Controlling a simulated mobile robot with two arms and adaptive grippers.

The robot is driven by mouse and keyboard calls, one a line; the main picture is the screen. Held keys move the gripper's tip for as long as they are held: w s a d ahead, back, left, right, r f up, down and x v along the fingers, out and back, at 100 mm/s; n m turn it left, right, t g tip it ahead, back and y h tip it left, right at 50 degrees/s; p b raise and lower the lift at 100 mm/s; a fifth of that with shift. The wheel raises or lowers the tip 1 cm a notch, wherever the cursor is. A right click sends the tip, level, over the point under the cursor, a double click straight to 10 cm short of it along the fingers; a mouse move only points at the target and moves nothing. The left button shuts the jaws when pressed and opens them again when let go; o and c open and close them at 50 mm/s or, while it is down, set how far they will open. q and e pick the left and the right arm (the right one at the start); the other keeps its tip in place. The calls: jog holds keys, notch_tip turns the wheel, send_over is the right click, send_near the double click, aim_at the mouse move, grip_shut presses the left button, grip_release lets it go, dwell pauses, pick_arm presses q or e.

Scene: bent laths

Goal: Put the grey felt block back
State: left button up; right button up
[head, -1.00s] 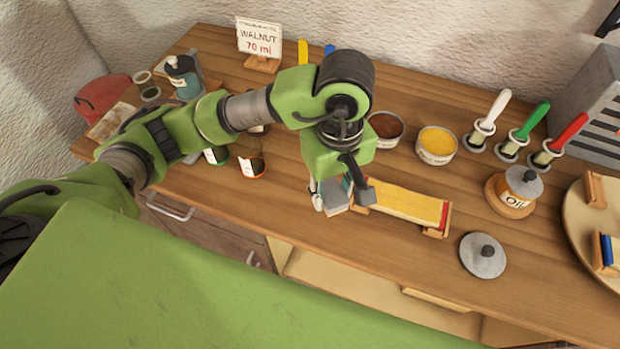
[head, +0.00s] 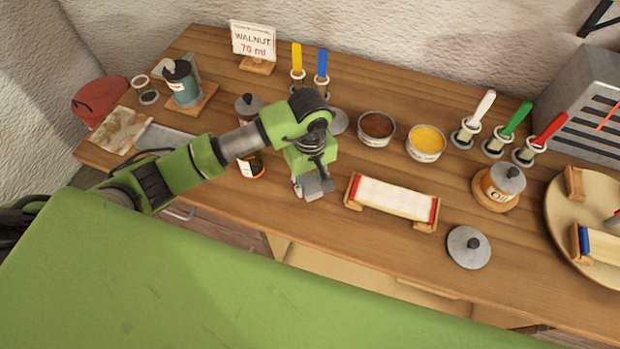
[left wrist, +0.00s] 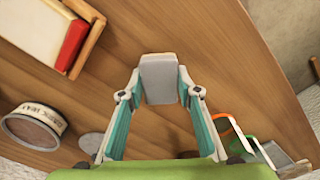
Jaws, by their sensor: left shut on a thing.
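My left gripper (head: 312,189) is shut on the grey felt block (head: 318,185) and holds it over the front left half of the bench. In the left wrist view the grey block (left wrist: 158,77) sits between the teal-padded fingertips (left wrist: 158,92), with bare wood around it. I cannot tell how high it is above the wood. A pale lath (head: 395,198) with red ends lies in a wooden holder, to the right of the gripper and apart from it. My right gripper is not in view.
A brown tin (head: 377,128) and a yellow tin (head: 426,141) stand behind the lath. A loose grey lid (head: 468,247) lies front right, near an oil pot (head: 500,186). A jar (head: 250,164) stands left of the gripper. A round board (head: 560,222) is far right.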

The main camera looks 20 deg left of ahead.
aim_at(310, 182)
pick_arm(q)
jog(key=shift+f, duration=0.15)
jog(key=o, duration=1)
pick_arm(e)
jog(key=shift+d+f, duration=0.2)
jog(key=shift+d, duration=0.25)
pick_arm(q)
notch_tip(310, 182, up, 12)
jog(key=b, duration=0.4)
jog(key=shift+r, duration=0.2)
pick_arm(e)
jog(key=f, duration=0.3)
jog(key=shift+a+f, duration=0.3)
